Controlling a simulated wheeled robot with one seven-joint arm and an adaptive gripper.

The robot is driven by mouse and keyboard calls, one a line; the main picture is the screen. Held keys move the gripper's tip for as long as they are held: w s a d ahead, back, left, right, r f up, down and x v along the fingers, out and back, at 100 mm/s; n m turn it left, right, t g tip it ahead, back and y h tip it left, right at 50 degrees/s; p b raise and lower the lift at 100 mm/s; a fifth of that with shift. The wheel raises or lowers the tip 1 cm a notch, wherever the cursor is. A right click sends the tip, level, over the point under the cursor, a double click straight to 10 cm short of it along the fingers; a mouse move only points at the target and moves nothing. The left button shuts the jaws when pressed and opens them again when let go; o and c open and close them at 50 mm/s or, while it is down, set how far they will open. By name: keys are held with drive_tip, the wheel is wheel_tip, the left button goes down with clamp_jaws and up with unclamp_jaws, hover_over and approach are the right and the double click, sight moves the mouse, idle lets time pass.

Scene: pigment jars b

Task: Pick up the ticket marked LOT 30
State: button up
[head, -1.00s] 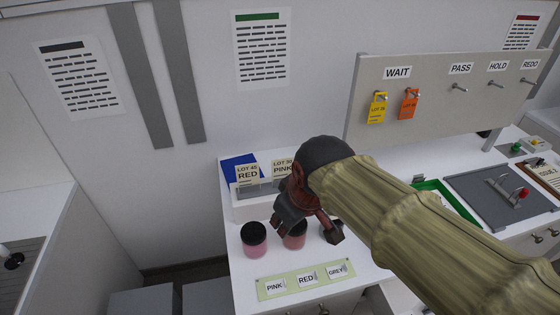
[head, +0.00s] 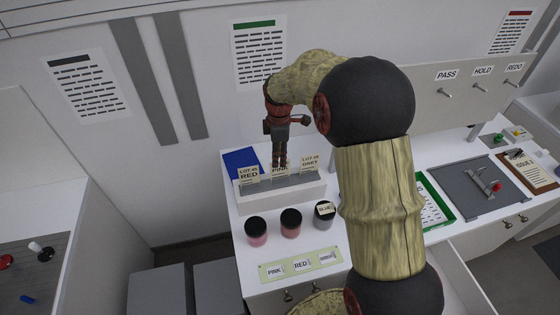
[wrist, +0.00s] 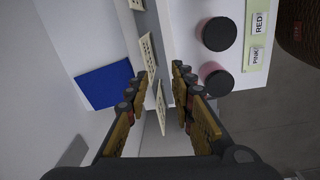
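The ticket with PINK on it (head: 280,171) stands in the white holder (head: 300,193), between a RED ticket (head: 249,174) and a GREY ticket (head: 310,163). Its lot number is covered now; the earlier head frame reads LOT 30. My gripper (head: 280,164) points down just above and at this ticket, covering its upper part. In the wrist view my gripper (wrist: 162,73) is open, its fingers apart. One cream ticket (wrist: 150,50) lies just past the fingertips, and another (wrist: 160,106) shows between the fingers. I cannot tell whether either touches a finger.
Three dark-lidded jars, left (head: 256,231), middle (head: 291,223) and right (head: 324,214), stand before the holder. A green label strip (head: 300,264) lies in front. A blue book (head: 240,161) lies behind. The hook board (head: 425,108) is at right, partly hidden by my arm.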

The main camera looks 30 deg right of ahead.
sight(280, 170)
drive_tip(key=shift+n+g, duration=0.3)
drive_tip(key=shift+n, duration=0.6)
drive_tip(key=shift+w+d+f+p, duration=0.25)
drive_tip(key=shift+w+f+p, duration=0.15)
drive_tip(key=shift+f, duration=1.35)
drive_tip(key=shift+w+d+f+p, duration=0.3)
drive_tip(key=shift+f+p, duration=0.1)
drive_tip(key=shift+f, duration=1.35)
drive_tip(key=shift+w+d+f+p, duration=0.3)
drive_tip(key=shift+f+p, duration=0.1)
drive_tip(key=shift+f, duration=1.35)
drive_tip(key=shift+c, duration=1.4)
clamp_jaws()
